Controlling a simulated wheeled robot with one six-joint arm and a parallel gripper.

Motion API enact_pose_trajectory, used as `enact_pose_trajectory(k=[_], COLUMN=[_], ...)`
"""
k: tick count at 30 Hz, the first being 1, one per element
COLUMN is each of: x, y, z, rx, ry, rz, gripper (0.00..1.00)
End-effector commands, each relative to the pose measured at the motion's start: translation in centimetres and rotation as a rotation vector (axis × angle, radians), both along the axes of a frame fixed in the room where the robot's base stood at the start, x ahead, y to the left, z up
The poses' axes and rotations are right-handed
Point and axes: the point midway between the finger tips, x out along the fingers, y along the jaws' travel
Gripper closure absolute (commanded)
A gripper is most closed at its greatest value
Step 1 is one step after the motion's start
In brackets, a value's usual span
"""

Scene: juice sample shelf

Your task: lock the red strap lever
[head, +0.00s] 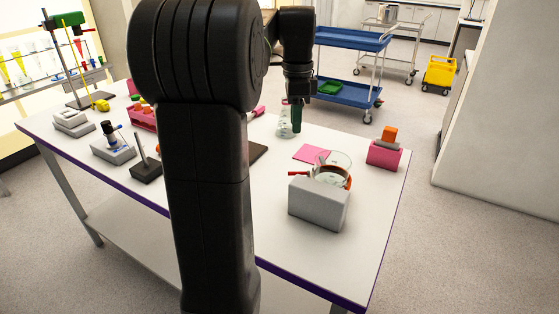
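A small red lever (298,173) sticks out to the left at the top of a grey block (318,205) on the white table. A clear round glass vessel (334,160) stands at the block, with a reddish-brown band around it that may be the strap. Whether the lever is locked cannot be told at this size. My gripper (298,100) hangs pointing down behind and left of the vessel, above the far part of the table. It is apart from the lever. A dark green shape shows just below it, beside a clear flask (284,120). Its fingers are too small and dark to read.
A pink sheet (309,153) lies behind the vessel. A pink holder (383,155) stands at the table's right edge. A pink rack (142,118), a microscope-like device (113,150) and a dark stand (146,170) stand on the left. My arm hides the table's middle.

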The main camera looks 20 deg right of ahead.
Motion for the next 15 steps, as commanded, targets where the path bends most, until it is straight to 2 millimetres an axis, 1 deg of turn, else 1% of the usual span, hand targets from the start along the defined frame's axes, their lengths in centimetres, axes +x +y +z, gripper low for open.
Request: enact_pose_trajectory(k=[2, 5, 8, 15], x=[0.0, -0.1, -0.2, -0.5], y=[-0.2, -0.1, 0.0, 0.1], z=[-0.3, -1.3, -3.1, -8.3], rx=[0.000, 0.002, 0.002, 0.002], ry=[0.002, 0.004, 0.006, 0.005], rz=[-0.009, -0.009, -0.008, -0.006], gripper=[0.69, 0.69, 0.69, 0.69])
